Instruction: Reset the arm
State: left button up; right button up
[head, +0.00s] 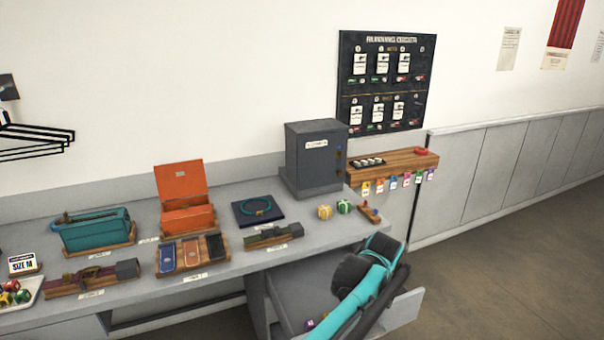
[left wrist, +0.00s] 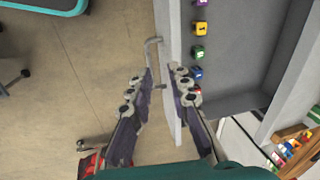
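My left arm (head: 372,282) reaches over the open drawer (head: 300,292) in the head view; its gripper is hidden there. In the left wrist view my left gripper (left wrist: 163,75) has its fingers apart, at the drawer's front panel (left wrist: 171,40). The drawer handle (left wrist: 152,42) lies beside the left finger, which partly covers it. I cannot tell whether either finger touches the handle or panel. Nothing is seen gripped. My right gripper does not show in either view.
The grey desk (head: 130,306) carries an orange box (head: 183,185), a teal case (head: 95,230) and a dark cabinet (head: 316,160). Several coloured dice, one yellow (left wrist: 199,28), lie in the drawer. A wooden shelf (head: 400,165) with tags is on the wall. Floor at right is clear.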

pick_arm(q)
jog(key=s+a+r+n+t, duration=0.1)
jog(key=s+a+r+n, duration=0.1)
jog(key=a, duration=0.5)
jog(key=s+a+r+n+h, duration=0.1)
jog(key=s+a+r+n, duration=0.15)
jog(key=a, duration=0.55)
jog(key=s+a+r+n+t, duration=0.1)
jog(key=s+a+r+n, duration=0.1)
jog(key=a, duration=0.5)
jog(key=s+a+f+n+t, duration=0.1)
jog(key=s+a+f+n, duration=0.1)
jog(key=s+a, duration=0.4)
jog(key=s+a+f+n+t, duration=0.2)
jog(key=s+a+n, duration=0.2)
jog(key=s+a, duration=0.2)
jog(key=shift+s+a+f+y, duration=0.3)
jog(key=shift+s+a, duration=0.05)
jog(key=shift+a, duration=0.6)
